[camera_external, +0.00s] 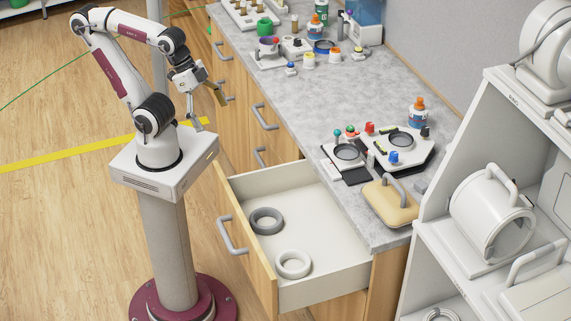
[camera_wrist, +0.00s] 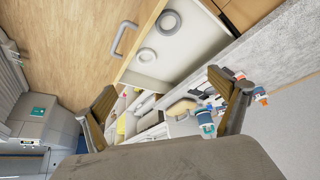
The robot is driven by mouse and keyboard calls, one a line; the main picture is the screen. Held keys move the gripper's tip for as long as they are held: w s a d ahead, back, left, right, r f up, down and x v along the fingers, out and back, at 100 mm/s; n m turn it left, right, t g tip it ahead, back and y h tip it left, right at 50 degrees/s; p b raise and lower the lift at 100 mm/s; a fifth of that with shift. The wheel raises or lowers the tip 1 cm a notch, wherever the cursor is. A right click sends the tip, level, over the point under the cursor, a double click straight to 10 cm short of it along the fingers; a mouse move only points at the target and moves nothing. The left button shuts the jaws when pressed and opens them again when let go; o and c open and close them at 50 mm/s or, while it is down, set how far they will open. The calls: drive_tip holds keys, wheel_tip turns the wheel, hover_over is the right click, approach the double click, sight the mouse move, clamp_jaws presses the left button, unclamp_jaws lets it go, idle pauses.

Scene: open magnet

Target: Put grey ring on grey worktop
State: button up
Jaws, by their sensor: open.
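The grey ring (camera_external: 266,221) lies flat in the open drawer, near its front left. In the wrist view the grey ring (camera_wrist: 168,22) shows at the top, inside the drawer. A white ring (camera_external: 293,264) lies in the same drawer, nearer the camera; it also shows in the wrist view (camera_wrist: 146,55). The grey worktop (camera_external: 285,90) runs along the wall above the drawers. My gripper (camera_external: 210,110) is up in the air left of the worktop, well apart from the drawer. Its fingers (camera_wrist: 168,108) are spread wide with nothing between them.
The open drawer (camera_external: 325,222) sticks out below the worktop. A beige handled block (camera_external: 390,204), devices with round wells (camera_external: 400,140) and an orange-capped bottle (camera_external: 418,112) stand on the worktop's near end. Its middle is clear. White shelving (camera_external: 490,190) stands at right.

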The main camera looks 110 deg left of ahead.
drive_tip(key=w+a+f+n+g, duration=0.1)
drive_tip(key=w+f, duration=0.4)
drive_tip(key=f, duration=0.5)
drive_tip(key=w+a+f+n+g, duration=0.2)
drive_tip(key=w+f+n, duration=0.3)
drive_tip(key=f, duration=0.6)
drive_tip(key=w+a+f+n+g, duration=0.2)
drive_tip(key=w+f+n, duration=0.3)
drive_tip(key=f, duration=0.6)
drive_tip(key=shift+a+g, duration=0.25)
drive_tip(key=shift+g, duration=0.05)
drive_tip(key=shift+f, duration=0.15)
drive_tip(key=shift+f, duration=1.15)
drive_tip(key=shift+f, duration=0.15)
